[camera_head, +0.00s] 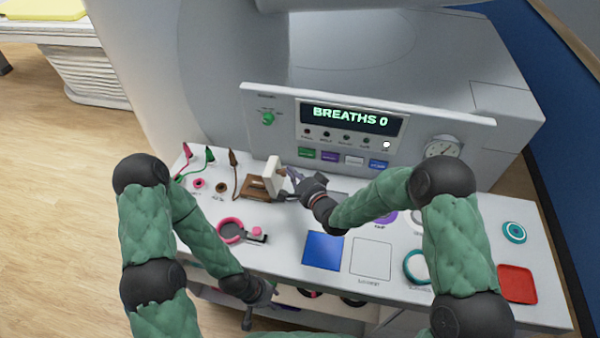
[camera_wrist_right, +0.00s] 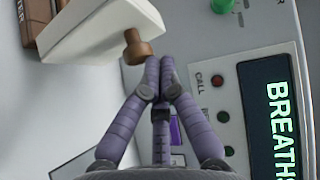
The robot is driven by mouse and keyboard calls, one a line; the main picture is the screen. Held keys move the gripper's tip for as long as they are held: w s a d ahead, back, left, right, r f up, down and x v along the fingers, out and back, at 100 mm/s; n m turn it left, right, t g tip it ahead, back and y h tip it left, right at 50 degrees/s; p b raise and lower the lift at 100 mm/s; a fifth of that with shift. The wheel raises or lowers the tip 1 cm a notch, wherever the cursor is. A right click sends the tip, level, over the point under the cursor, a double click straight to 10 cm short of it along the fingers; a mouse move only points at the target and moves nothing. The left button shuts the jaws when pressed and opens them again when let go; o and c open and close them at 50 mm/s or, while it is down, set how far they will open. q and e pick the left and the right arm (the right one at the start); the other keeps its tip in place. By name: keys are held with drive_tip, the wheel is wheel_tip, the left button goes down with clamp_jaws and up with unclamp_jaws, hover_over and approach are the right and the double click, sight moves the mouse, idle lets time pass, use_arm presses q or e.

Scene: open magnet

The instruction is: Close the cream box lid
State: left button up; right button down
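The cream lid (camera_head: 273,175) stands raised, nearly upright, at the right side of the brown box base (camera_head: 254,190) on the white counter. In the right wrist view the cream lid (camera_wrist_right: 105,30) shows a brown knob (camera_wrist_right: 137,46) on its face. My right gripper (camera_head: 293,177) is just right of the lid. In the wrist view its fingertips (camera_wrist_right: 160,64) are together, with nothing seen between them, close beside the knob; contact cannot be told. My left gripper (camera_head: 260,302) is low at the counter's front edge, fingers apart and empty, far from the box.
A control panel (camera_head: 350,172) with a BREATHS 0 display rises behind the counter. Coloured cables (camera_head: 208,158) stand left of the box. A pink ring (camera_head: 230,231), blue square (camera_head: 323,250), teal ring (camera_head: 416,267) and red tray (camera_head: 517,284) lie towards the front and right.

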sight(276, 178)
drive_tip(key=a+n+p, duration=0.1)
drive_tip(key=a+r+g+h+p, duration=0.1)
drive_tip(key=a, duration=0.1)
drive_tip(key=w+a+r+n+g+h+p, duration=0.1)
drive_tip(key=a+p, duration=0.1)
drive_tip(key=shift+a+r+n, duration=0.2)
drive_tip(key=shift+a+n, duration=0.05)
drive_tip(key=shift+n, duration=0.05)
drive_tip(key=a+f+h+p, duration=0.1)
drive_tip(key=a+p, duration=0.1)
drive_tip(key=a, duration=0.1)
drive_tip(key=w+a+f+n+g+h+p, duration=0.1)
drive_tip(key=a+p, duration=0.2)
drive_tip(key=w+a+f+n+h+p, duration=0.1)
drive_tip(key=a+h+p, duration=0.1)
drive_tip(key=a, duration=0.2)
drive_tip(key=shift+f+g, duration=0.3)
drive_tip(key=shift+f, duration=0.05)
drive_tip(key=shift+w+a+f, duration=0.2)
drive_tip(key=shift+a+f, duration=0.65)
drive_tip(key=shift+a, duration=0.1)
drive_tip(key=shift+r, duration=0.1)
